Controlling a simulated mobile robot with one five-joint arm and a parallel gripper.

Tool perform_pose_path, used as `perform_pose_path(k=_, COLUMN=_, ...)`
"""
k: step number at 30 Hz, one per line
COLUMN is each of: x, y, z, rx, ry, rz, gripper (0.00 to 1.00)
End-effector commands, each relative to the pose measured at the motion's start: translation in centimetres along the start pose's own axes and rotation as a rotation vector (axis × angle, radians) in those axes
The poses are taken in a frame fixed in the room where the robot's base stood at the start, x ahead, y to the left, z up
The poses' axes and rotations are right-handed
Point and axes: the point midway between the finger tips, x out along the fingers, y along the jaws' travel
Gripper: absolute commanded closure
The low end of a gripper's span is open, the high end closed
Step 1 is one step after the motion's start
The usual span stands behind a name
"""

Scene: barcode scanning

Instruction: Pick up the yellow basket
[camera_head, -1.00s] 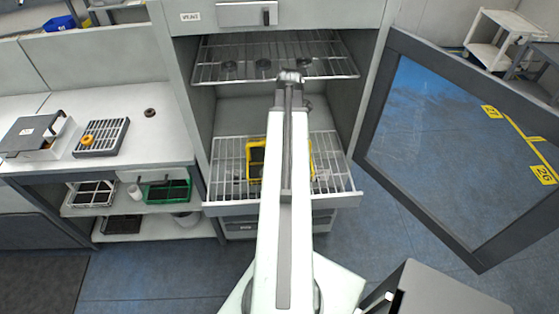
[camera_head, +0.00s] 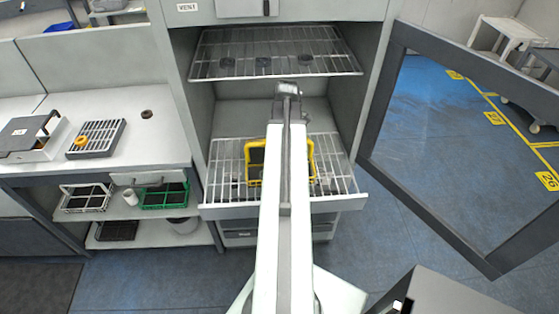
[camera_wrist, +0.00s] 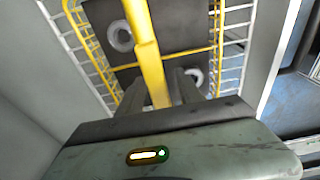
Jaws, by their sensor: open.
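The yellow basket (camera_head: 255,160) sits on the pulled-out lower wire shelf (camera_head: 224,178) of the open cabinet. My arm hides its middle in the head view. In the wrist view the yellow basket (camera_wrist: 218,60) is close below, with its yellow handle running up the middle and a dark bottom with pale rings. My gripper (camera_wrist: 172,90) is open, its dark fingers beside the handle, one on each side as far as I can tell. The fingertips are partly hidden, and contact cannot be told.
An upper wire rack (camera_head: 275,55) holding several dark round pieces is above. The open glass door (camera_head: 440,140) stands at the right. A bench (camera_head: 120,145) at the left carries a grey rack (camera_head: 98,138). A green basket (camera_head: 165,194) and a white basket (camera_head: 86,198) are beneath it.

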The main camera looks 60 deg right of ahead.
Motion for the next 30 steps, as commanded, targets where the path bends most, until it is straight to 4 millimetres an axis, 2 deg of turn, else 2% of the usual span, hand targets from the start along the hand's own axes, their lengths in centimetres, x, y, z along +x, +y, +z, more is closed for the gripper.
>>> perform_pose_path(k=15, x=0.41, y=0.00, z=0.11, rx=0.001, ry=0.000, rz=0.000, gripper=0.57)
perform_pose_path(k=18, x=0.41, y=0.00, z=0.12, rx=0.001, ry=0.000, rz=0.000, gripper=0.85)
perform_pose_path(k=20, x=0.41, y=0.00, z=0.12, rx=0.001, ry=0.000, rz=0.000, gripper=1.00)
perform_pose_path(k=30, x=0.40, y=0.01, z=0.15, rx=0.001, ry=0.000, rz=0.000, gripper=1.00)
